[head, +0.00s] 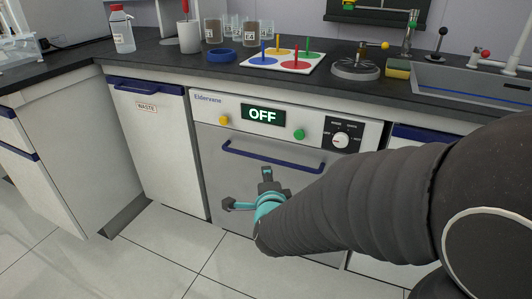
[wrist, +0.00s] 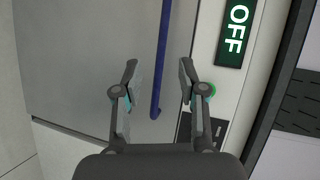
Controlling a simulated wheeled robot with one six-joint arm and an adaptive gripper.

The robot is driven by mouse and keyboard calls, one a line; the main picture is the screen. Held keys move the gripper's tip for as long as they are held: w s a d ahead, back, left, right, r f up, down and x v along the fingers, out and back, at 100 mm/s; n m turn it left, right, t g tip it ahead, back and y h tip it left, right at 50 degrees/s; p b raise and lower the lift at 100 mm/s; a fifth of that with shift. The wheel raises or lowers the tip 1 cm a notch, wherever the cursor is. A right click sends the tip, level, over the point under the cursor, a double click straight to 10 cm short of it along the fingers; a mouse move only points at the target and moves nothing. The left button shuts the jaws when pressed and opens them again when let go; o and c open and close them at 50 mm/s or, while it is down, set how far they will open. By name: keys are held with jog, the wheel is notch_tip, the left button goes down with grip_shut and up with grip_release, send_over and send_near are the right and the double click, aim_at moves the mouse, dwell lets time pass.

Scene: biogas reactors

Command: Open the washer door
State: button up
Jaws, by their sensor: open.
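The washer has a grey front door (head: 215,165) with a blue bar handle (head: 270,157) along its top. The door looks closed, flush with the white panel above. In the wrist view, the door (wrist: 85,70) fills the left and the blue handle (wrist: 162,50) runs up the picture between the fingers. My gripper (head: 247,188) is open in front of the door, below the handle in the head view. In the wrist view, my gripper (wrist: 158,70) has a finger on each side of the handle's line, with no clear contact. My arm hides the door's lower right.
The panel carries a lit OFF display (head: 263,115), a yellow button (head: 223,120), a green button (head: 299,134) and a dial (head: 341,140). A waste cabinet (head: 150,150) stands left. The counter above holds a coloured peg board (head: 285,60) and beakers. The floor (head: 175,235) ahead is clear.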

aim_at(265, 160)
jog(key=w+f, duration=0.1)
jog(key=w, duration=0.3)
jog(key=w+a+f+m+t+p, duration=0.1)
jog(key=w, duration=0.4)
jog(key=w+f+m+h, duration=0.1)
jog(key=w, duration=0.4)
jog(key=shift+a+f, duration=0.15)
jog(key=shift+a, duration=0.1)
jog(key=shift+c, duration=0.2)
grip_shut()
